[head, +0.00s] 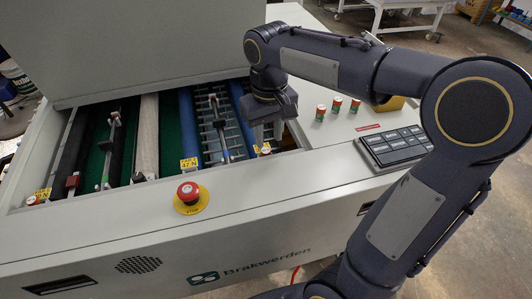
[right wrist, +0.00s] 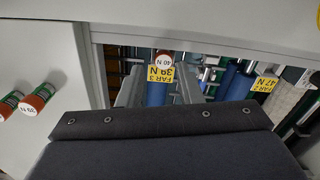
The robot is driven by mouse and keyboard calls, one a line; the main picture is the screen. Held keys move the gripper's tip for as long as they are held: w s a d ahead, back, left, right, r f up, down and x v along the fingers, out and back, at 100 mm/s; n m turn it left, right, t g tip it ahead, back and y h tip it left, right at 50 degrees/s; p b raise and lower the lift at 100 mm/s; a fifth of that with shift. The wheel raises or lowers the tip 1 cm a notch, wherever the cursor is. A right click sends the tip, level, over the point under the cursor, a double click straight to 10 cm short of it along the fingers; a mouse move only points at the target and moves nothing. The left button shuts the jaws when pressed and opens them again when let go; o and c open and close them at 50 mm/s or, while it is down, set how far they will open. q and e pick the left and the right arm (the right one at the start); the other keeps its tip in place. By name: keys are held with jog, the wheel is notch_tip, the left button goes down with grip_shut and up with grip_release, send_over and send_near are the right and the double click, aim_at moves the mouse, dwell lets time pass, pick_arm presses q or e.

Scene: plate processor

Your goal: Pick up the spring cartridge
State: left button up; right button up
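Three spring cartridges with orange and green sides and white tops stand on the machine's right ledge: the left one (head: 321,112), the middle one (head: 337,104) and the right one (head: 355,105). Two such cartridges show at the left in the right wrist view (right wrist: 37,97). Another cartridge (head: 265,149), its cap marked 40 N in the right wrist view (right wrist: 165,60), sits by a yellow FAR 3 39 N label (right wrist: 160,74). My right gripper (head: 272,108) is over the roller bay, its grey fingers (right wrist: 161,92) apart and nothing visibly held. My left gripper is out of view.
A red stop button (head: 188,192) stands on the front ledge. A keypad (head: 395,147) is at the right. The open bay holds blue rollers (head: 187,125) and bars, with a raised cover (head: 150,45) behind. Another yellow label reads FAR 2 47 N (right wrist: 263,84).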

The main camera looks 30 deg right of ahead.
aim_at(266, 151)
jog(key=f, duration=0.4)
jog(key=shift+w+a, duration=0.2)
jog(key=shift+w, duration=0.1)
jog(key=shift+f, duration=0.3)
grip_shut()
jog(key=shift+r, duration=0.2)
